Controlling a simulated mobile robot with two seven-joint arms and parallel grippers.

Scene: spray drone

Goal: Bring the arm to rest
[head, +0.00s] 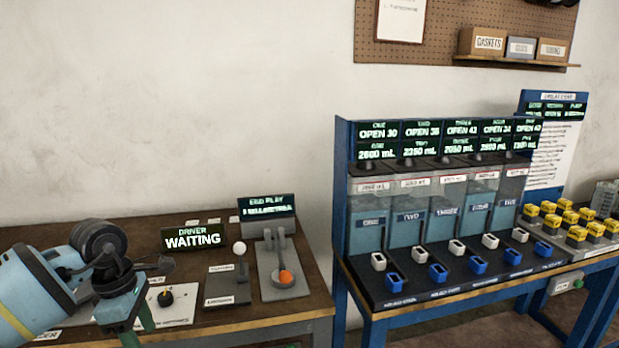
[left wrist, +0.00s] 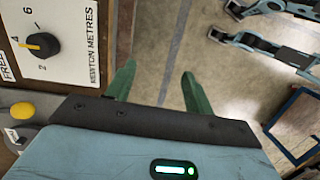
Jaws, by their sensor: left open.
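My left gripper (head: 140,328) comes in from the left, low over the front of the wooden bench (head: 262,318). Part of it is cut off by the lower picture edge. In the left wrist view its two green fingers (left wrist: 155,88) are spread apart, with only floor showing between them. My left arm hides part of the bench's left side. My right gripper is not in either view.
A torque dial (left wrist: 38,44) and a yellow button (left wrist: 22,111) lie left of the fingers. The bench carries a "WAITING" display (head: 193,238), a white-knobbed lever (head: 239,248) and an orange-knobbed lever (head: 286,277). A blue dispenser rack (head: 343,190) stands to the right.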

